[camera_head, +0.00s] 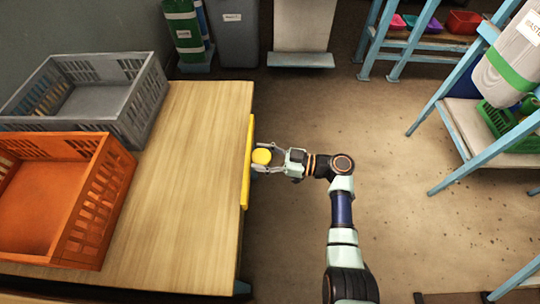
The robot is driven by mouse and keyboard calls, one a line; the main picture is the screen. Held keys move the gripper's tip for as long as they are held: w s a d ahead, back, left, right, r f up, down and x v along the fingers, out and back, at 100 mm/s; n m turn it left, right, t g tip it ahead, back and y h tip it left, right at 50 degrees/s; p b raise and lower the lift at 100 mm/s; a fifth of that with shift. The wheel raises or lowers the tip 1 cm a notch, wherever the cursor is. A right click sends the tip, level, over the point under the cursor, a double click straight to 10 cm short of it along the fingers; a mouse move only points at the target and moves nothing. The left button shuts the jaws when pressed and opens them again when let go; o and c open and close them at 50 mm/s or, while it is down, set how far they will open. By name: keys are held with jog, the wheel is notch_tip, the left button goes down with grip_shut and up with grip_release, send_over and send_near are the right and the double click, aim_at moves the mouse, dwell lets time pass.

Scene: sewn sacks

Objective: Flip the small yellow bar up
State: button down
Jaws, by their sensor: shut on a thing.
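A long, narrow yellow bar (246,188) runs along the right edge of the wooden table (190,190). A round yellow piece (261,156) sits beside the middle of the bar, on its right. I cannot tell whether it is fixed to the bar. My gripper (262,157) reaches in from the right, with one finger on each side of the round piece, and is shut on it. The fingertips are close to the bar. The exact contact is too small to make out.
An orange crate (85,238) and a grey crate (140,105) stand on the table's left side. The table's right part is bare. Shelving (450,120) with coloured bins stands at the right. Grey and green containers (236,45) stand at the back. The floor around my arm is clear.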

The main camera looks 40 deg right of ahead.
jog(key=c, duration=0.7)
grip_release()
jog(key=shift+r, duration=0.35)
jog(key=o, duration=0.5)
jog(key=shift+f, duration=0.15)
jog(key=shift+c, duration=0.2)
jog(key=v, duration=1.2)
